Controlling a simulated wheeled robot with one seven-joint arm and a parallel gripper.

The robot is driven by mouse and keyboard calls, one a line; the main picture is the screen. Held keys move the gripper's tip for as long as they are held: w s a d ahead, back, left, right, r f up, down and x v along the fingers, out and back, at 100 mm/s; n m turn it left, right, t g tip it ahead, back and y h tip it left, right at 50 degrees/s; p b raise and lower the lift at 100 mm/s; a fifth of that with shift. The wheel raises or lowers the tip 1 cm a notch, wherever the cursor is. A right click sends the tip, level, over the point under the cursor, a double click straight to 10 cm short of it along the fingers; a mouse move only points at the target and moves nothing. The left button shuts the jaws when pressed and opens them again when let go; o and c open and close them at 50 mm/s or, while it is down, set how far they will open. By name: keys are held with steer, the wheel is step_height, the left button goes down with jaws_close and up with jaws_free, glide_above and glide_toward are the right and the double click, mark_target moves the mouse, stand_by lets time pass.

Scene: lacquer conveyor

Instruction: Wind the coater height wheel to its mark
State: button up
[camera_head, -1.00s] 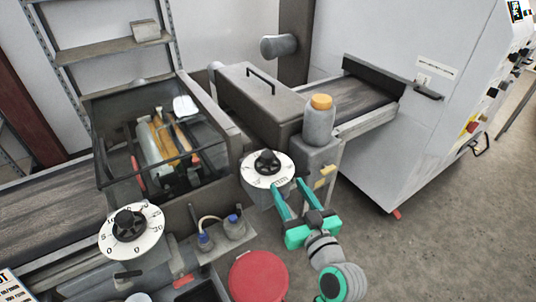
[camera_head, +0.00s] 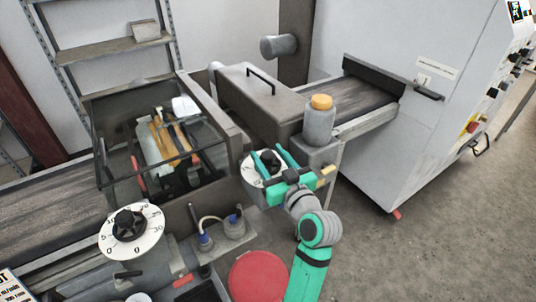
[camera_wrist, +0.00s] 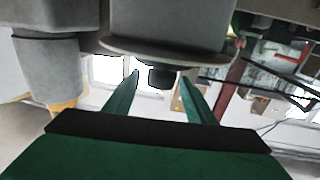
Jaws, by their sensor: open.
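A white dial wheel (camera_head: 253,170) with a black knob (camera_head: 268,158) sits on the machine at the picture's middle. My gripper (camera_head: 267,154) is open over this dial, one finger on each side of the knob. In the wrist view, the dark knob (camera_wrist: 160,77) shows between the open fingertips, under the dial's rim (camera_wrist: 165,55); I see no clear contact. My fingers hide part of the dial's scale. A second white dial (camera_head: 148,241) with a black knob (camera_head: 128,223) is at the lower left. I cannot read which one is the coater height wheel, nor a mark.
A grey bottle with an orange cap (camera_head: 319,120) stands just right of my gripper. A lidded grey housing (camera_head: 250,100) is behind. Open floor lies at the right.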

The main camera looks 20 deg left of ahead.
steer(key=shift+w+a, duration=0.35)
steer(key=c, duration=1)
steer(key=shift+c, duration=0.2)
